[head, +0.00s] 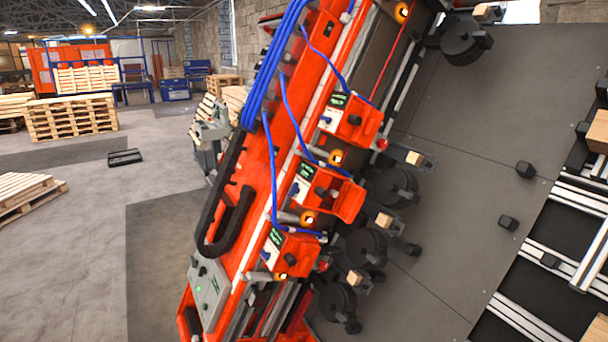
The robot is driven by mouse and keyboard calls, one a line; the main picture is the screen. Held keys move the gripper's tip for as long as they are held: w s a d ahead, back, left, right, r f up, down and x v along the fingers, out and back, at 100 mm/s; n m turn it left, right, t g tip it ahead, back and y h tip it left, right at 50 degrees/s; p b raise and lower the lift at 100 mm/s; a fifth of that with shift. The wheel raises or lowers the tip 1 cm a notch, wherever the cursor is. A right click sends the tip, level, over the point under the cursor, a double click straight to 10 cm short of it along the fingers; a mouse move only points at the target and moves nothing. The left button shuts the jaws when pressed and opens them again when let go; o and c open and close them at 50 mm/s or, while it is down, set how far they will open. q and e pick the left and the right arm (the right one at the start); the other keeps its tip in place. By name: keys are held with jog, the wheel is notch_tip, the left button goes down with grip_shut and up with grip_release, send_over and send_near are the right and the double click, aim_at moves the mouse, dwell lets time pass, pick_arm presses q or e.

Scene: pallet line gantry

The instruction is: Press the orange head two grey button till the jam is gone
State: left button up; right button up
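A red-orange gantry rises at a slant through the middle of the head view, carrying several orange heads. One orange head (358,119) is high on it, another orange head (346,197) is in the middle, and a lower orange head (292,246) is near the bottom. Each has a pale panel with a small dark screen with green marks. The panel buttons are too small to tell apart, so I cannot tell which is the grey button or which head is number two. No jam can be made out. Neither of my grippers is in view.
A grey control box (209,289) with a green light is at the gantry's lower left. Blue hoses (264,75) hang along the gantry. A grey plate (470,150) fills the right. Stacked pallets (72,118) stand at the left, with open floor (75,255) in front.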

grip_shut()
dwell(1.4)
